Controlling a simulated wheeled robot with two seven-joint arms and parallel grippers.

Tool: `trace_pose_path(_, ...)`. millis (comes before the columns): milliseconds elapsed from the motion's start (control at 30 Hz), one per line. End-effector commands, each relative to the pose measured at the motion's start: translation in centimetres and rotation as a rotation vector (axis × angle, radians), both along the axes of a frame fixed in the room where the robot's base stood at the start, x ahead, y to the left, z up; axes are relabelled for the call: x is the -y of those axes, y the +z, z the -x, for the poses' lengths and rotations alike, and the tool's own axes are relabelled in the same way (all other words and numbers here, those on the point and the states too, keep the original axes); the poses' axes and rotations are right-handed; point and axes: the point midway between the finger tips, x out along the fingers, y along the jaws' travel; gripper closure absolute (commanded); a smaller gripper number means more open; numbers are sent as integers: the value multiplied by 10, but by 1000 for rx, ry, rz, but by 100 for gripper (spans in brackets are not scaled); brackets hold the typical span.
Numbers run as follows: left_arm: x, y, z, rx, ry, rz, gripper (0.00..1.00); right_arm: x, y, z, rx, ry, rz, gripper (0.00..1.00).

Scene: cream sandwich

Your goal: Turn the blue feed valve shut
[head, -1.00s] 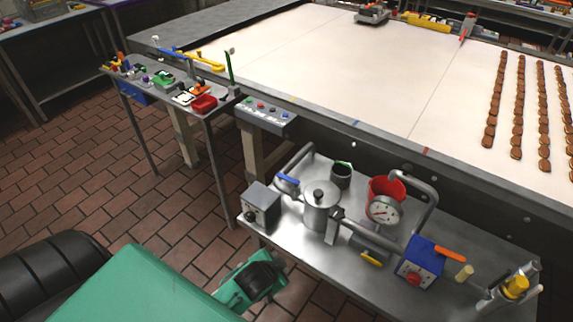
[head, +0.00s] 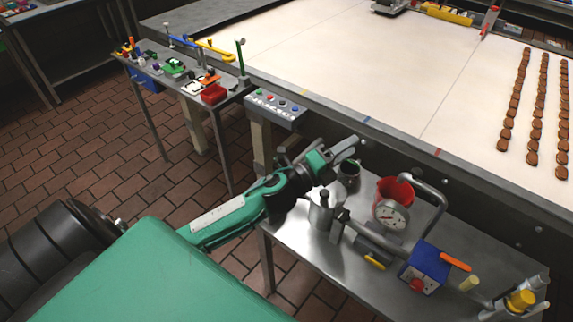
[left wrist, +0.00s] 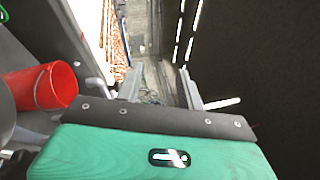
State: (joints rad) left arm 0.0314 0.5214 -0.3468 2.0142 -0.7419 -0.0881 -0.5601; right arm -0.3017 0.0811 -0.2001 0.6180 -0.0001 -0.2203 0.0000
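The blue lever on the pipe beside the metal pot (head: 319,218) is hidden behind my left arm in the head view, and I do not see it in the left wrist view. My right gripper is not in view.
The steel cart (head: 310,262) also carries a red cup (head: 397,188), a round gauge (head: 391,216), a bent pipe, a yellow handle (head: 374,262) and a blue box (head: 430,262) with an orange lever (head: 455,261). The white conveyor (head: 330,65) runs behind. The red cup also shows in the left wrist view (left wrist: 48,86).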

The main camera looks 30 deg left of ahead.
Motion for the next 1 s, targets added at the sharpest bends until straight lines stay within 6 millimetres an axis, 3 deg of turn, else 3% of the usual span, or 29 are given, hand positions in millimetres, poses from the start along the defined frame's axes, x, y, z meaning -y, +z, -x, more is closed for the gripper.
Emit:
trace_pose_path(100,17,16,-9,184,-146,-262,62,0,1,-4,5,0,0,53)
trace_pose_path(267,28,14,-11,396,-355,-624,62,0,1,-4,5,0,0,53)
trace_pose_path(467,6,-12,-13,584,-634,-1073,62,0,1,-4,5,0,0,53)
trace_pose_path(567,-24,-27,-16,635,-787,-1285,62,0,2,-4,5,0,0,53)
trace_pose_path(700,-86,-42,-17,647,-1018,-1554,62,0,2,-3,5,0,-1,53)
trace_pose_path(900,-178,-42,-11,566,-1311,-1795,62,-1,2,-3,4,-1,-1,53)
trace_pose_path(1000,-207,-38,-6,524,-1403,-1846,62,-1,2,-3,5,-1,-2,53)
